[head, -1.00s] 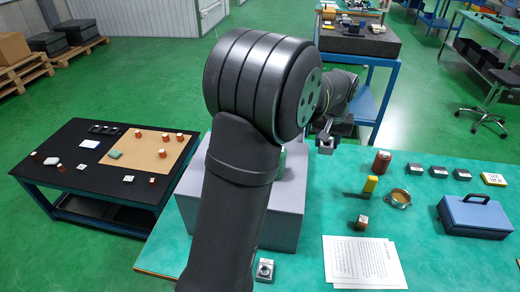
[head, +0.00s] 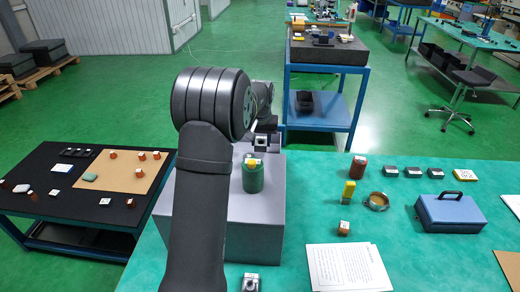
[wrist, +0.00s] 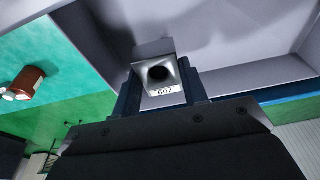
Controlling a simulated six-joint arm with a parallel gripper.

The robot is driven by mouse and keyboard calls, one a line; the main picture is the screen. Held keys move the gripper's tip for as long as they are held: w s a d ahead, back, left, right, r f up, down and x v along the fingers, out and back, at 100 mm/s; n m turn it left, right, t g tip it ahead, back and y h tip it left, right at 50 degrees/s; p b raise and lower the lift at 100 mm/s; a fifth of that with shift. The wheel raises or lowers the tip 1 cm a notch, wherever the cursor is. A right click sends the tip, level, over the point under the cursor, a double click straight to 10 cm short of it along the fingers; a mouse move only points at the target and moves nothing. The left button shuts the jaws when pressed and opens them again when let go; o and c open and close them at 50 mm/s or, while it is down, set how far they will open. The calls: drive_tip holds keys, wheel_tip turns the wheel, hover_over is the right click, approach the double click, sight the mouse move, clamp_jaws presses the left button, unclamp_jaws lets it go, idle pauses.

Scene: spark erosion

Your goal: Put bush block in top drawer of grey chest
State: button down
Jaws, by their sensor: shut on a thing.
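My gripper (head: 264,130) is shut on a small grey metal block with a dark round hole, the bush block (head: 261,141). In the wrist view the bush block (wrist: 158,75) sits between the dark fingers, and its white label seems to read G07. The grey chest (head: 255,235) stands on the green table, partly hidden by my arm. The held block is beyond the chest's top in the head view. Behind the block, the wrist view shows grey walls and a flat floor (wrist: 240,25), which look like an open drawer. I cannot tell its depth below the block.
A green cylinder (head: 253,178) with a yellow top stands on the chest. Right of it are a red cylinder (head: 358,167), yellow block (head: 348,191), ring-shaped part (head: 377,202) and blue case (head: 450,213). A black side table (head: 30,170) with small parts is at left.

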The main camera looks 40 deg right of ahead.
sight(260, 149)
drive_tip(key=shift+a+x, duration=0.15)
drive_tip(key=shift+x, duration=0.85)
drive_tip(key=shift+a+x, duration=0.1)
drive_tip(key=shift+x, duration=0.9)
drive_tip(key=shift+s+f, duration=0.15)
drive_tip(key=c, duration=0.9)
unclamp_jaws()
drive_tip(key=shift+a+f, duration=0.1)
drive_tip(key=shift+o, duration=0.2)
drive_tip(key=v, duration=1.2)
drive_tip(key=shift+r, duration=0.25)
drive_tip(key=shift+f, duration=0.15)
